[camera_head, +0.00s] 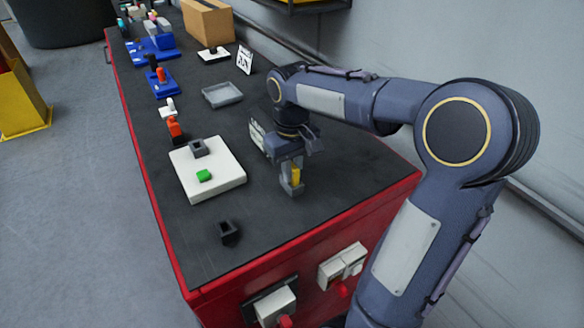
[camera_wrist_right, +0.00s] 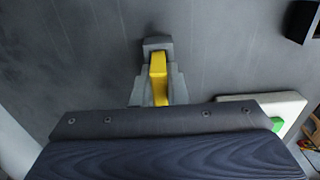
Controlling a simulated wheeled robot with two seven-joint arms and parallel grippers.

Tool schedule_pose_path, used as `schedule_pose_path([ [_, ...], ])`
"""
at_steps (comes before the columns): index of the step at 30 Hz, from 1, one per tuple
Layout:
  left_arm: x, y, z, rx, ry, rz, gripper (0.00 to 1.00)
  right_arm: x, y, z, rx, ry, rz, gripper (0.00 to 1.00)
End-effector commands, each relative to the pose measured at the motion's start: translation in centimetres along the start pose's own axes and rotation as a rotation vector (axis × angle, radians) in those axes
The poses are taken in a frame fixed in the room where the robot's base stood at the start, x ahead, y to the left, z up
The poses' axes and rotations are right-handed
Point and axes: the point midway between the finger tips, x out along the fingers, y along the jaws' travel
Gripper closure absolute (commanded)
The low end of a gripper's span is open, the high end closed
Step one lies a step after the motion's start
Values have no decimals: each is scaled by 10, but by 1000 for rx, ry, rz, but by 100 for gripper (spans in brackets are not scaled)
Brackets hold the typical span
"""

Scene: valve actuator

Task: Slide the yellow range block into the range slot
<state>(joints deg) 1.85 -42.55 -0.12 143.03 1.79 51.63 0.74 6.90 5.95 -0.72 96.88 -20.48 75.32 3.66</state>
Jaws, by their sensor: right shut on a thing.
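My right gripper (camera_head: 292,186) is shut on the yellow range block (camera_head: 296,175), low over the front right of the dark bench top. In the right wrist view, the yellow block (camera_wrist_right: 157,75) stands between the grey fingers (camera_wrist_right: 158,88). A grey piece (camera_wrist_right: 157,44) shows at the block's far end; I cannot tell if it is a fingertip or a separate holder. A white plate (camera_head: 226,184) lies to the left, carrying a grey socket (camera_head: 198,147) and a green block (camera_head: 204,175). A dark open socket (camera_head: 228,232) stands nearer the front edge. I cannot tell which is the range slot. My left gripper is out of view.
A grey tray (camera_head: 222,95), an orange item (camera_head: 174,127) and blue fixtures (camera_head: 162,82) stand farther back. A cardboard box (camera_head: 208,20) is at the far end. The red bench (camera_head: 310,255) has its front edge close by. A wall runs along the right.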

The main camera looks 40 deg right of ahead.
Motion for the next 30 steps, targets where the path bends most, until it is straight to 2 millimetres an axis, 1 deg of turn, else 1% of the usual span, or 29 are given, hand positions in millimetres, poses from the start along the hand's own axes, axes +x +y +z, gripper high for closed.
schedule_pose_path([
  [3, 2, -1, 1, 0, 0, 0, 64, 4, 0, 0, 0, 0, 0, 100],
  [4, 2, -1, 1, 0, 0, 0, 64, 3, 0, 0, 0, 0, 0, 84],
  [9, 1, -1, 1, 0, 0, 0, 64, 3, 0, 0, 0, -1, 0, 62],
  [17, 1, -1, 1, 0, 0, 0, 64, 2, 0, 0, 0, -1, 0, 62],
  [20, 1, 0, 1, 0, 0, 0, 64, -5, 0, 0, -1, 1, 0, 62],
  [30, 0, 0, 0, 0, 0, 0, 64, -60, 0, -1, -1, 3, 0, 62],
])
